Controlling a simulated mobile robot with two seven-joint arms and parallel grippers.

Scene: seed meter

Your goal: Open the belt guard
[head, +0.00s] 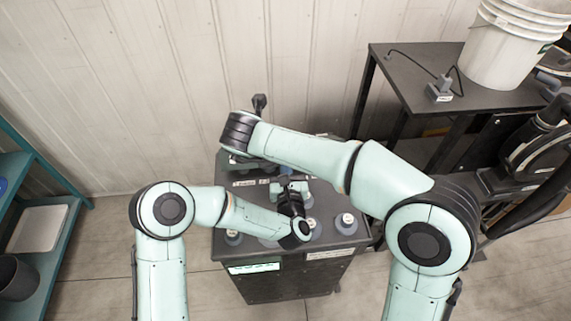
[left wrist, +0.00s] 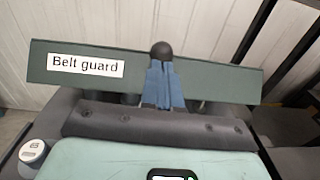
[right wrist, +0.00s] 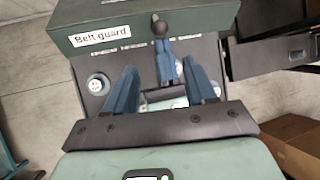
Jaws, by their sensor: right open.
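The belt guard is a dark green cover with a white "Belt guard" label; it spans the left wrist view (left wrist: 215,83) and the top of the right wrist view (right wrist: 205,20). A handle with a black ball knob stands at it, in the left wrist view (left wrist: 161,50) and the right wrist view (right wrist: 160,27). My left gripper (left wrist: 164,80) has its blue fingers closed around the stem below the ball. My right gripper (right wrist: 163,88) is open and empty, its two blue fingers apart, back from the guard. In the head view the arms hide much of the guard.
The dark machine top (head: 262,255) carries several white-capped round fittings, one at the right (head: 346,223). A black table (head: 400,75) with a white bucket (head: 505,45) stands at the right. A teal shelf (head: 62,235) stands at the left. A ribbed wall is behind.

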